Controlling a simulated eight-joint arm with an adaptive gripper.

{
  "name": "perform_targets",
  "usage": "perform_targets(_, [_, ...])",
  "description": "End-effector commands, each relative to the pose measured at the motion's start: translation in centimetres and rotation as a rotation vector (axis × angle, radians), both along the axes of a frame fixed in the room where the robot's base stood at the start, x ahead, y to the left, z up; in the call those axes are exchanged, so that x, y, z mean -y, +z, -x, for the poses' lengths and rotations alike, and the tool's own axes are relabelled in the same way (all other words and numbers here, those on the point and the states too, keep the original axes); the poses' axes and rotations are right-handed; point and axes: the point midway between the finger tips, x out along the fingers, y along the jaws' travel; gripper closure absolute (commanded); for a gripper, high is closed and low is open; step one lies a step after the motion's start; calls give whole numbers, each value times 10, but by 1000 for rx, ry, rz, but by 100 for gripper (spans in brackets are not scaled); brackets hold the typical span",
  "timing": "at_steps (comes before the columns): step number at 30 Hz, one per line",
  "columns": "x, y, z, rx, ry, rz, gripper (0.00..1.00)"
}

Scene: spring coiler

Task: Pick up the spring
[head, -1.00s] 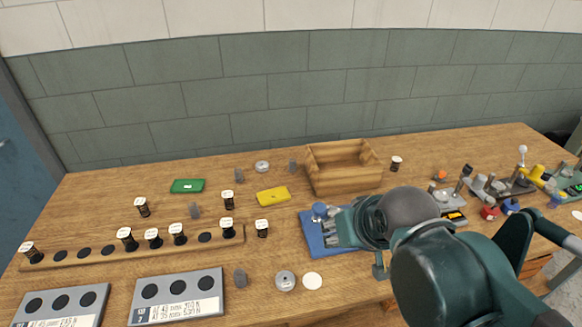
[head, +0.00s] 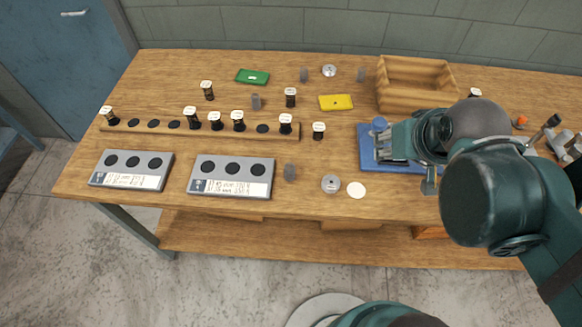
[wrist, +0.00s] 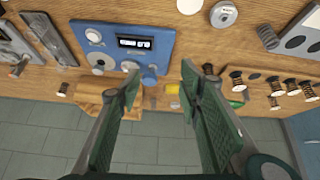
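My gripper (head: 388,143) hangs over the blue device (head: 366,158) on the bench. In the wrist view my gripper (wrist: 160,75) has its two green fingers wide apart with nothing between them. A small grey upright piece (head: 289,172), perhaps a coil spring, stands right of the grey block; it also shows in the wrist view (wrist: 268,37). Similar grey pieces stand farther back (head: 256,101). Several white-topped, spool-like pieces stand in a wooden rack (head: 150,124), and others stand loose, one by the rack's right end (head: 318,130). I cannot tell which is the spring meant.
Two grey blocks with black holes (head: 131,181) (head: 231,190) lie at the front left. A metal disc (head: 330,184) and a white disc (head: 356,190) lie near the front edge. A wooden box (head: 400,105), a yellow case (head: 336,102) and a green case (head: 252,76) are behind.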

Motion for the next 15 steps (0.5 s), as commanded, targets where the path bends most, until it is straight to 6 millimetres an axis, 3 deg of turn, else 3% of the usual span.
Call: perform_targets(15, [-59, -5, -26, -133, 342, 132, 64])
